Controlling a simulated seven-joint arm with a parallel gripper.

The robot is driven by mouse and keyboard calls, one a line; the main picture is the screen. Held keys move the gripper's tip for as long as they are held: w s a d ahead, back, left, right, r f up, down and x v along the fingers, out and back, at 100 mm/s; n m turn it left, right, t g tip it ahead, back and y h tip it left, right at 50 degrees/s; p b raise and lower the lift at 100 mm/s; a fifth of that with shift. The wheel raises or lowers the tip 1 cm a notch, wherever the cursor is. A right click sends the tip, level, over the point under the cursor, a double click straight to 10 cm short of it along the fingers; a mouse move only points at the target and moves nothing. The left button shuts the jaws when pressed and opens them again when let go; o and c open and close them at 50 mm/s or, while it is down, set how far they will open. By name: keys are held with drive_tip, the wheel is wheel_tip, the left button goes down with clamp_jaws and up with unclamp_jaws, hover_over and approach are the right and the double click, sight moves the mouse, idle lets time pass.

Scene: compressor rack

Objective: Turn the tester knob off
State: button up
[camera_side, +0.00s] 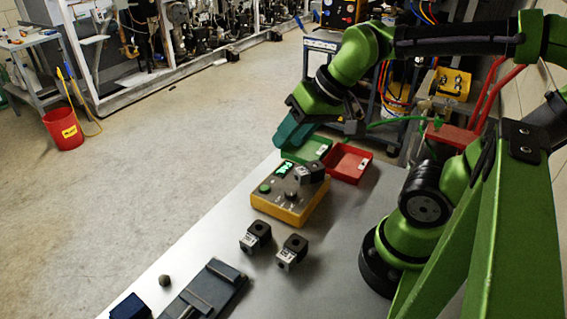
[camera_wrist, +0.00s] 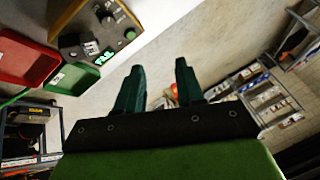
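The tester (camera_side: 290,207) is a yellow box with a grey top on the table. It carries a lit green display (camera_side: 285,168), a green button (camera_side: 265,188) and a black block with a white label (camera_side: 303,176) at its far right. In the wrist view the tester (camera_wrist: 75,22) is cut off at the top left, with its green button (camera_wrist: 130,34) and display (camera_wrist: 105,57) visible. My gripper (camera_wrist: 158,84) has teal fingers spread apart and empty. In the side view my gripper (camera_side: 290,134) hangs above and beyond the tester.
A green bin (camera_side: 318,147) and a red bin (camera_side: 349,176) sit behind the tester. Two black-and-grey blocks (camera_side: 256,236) (camera_side: 292,252) stand in front of it. A dark rail fixture (camera_side: 210,292) lies at the front. The table (camera_side: 208,234) is clear left of the tester.

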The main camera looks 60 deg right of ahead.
sight(291, 192)
drive_tip(key=shift+o, duration=1.4)
drive_tip(key=w+d+m+g, duration=0.1)
drive_tip(key=m, duration=0.1)
drive_tip(key=w+d+f+m+g+h, duration=0.1)
drive_tip(key=d+m+g, duration=0.1)
drive_tip(key=w+d+f+m+g, duration=0.1)
drive_tip(key=m+g, duration=0.1)
drive_tip(key=shift+d, duration=0.35)
drive_tip(key=shift+m+g+h, duration=0.3)
drive_tip(key=shift+m+g, duration=0.1)
drive_tip(key=shift+m, duration=0.5)
wheel_tip(291, 192, down, 16)
drive_tip(key=shift+s+f, duration=0.1)
drive_tip(key=shift+f, duration=0.05)
drive_tip(key=c, duration=1)
